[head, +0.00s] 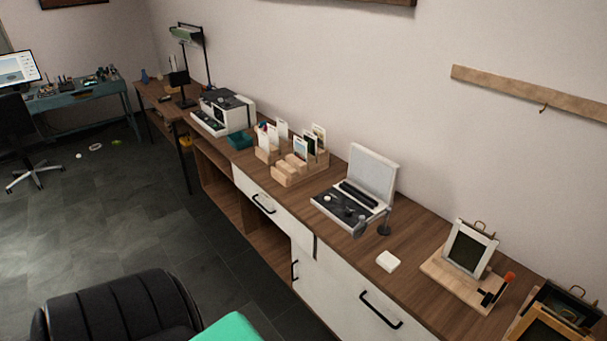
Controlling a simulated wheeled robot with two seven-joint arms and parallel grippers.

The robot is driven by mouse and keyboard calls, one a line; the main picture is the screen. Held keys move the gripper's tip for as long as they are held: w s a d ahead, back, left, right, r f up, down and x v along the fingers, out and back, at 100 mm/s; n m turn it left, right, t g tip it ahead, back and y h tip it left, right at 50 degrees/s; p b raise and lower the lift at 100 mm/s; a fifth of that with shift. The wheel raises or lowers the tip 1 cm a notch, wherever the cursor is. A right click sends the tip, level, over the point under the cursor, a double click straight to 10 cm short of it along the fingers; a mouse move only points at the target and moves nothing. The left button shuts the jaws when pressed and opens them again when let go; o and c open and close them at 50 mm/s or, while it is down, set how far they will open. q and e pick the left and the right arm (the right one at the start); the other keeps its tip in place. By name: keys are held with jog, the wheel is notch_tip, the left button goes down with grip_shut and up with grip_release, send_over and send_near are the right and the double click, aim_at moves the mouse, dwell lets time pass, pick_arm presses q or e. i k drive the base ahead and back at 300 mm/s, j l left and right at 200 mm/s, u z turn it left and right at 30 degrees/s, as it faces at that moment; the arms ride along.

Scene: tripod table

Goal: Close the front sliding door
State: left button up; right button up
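A long wooden sideboard (412,243) runs along the wall, with white fronts facing the room. A white drawer front (262,206) with a black bar handle is at its middle. A larger white front (345,297) with a black bar handle (381,310) stands right of that. Open brown compartments (225,187) show to the left. I cannot tell for sure which panel is the sliding door. Neither of my grippers is in view.
A black padded chair (120,308) and a green-teal surface (230,328) are at the bottom, near the sideboard. A printer-like machine (224,112), card holders, an open case (356,188) and picture frames (468,248) stand on top.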

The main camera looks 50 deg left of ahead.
aim_at(346, 317)
jog(key=u, duration=1.15)
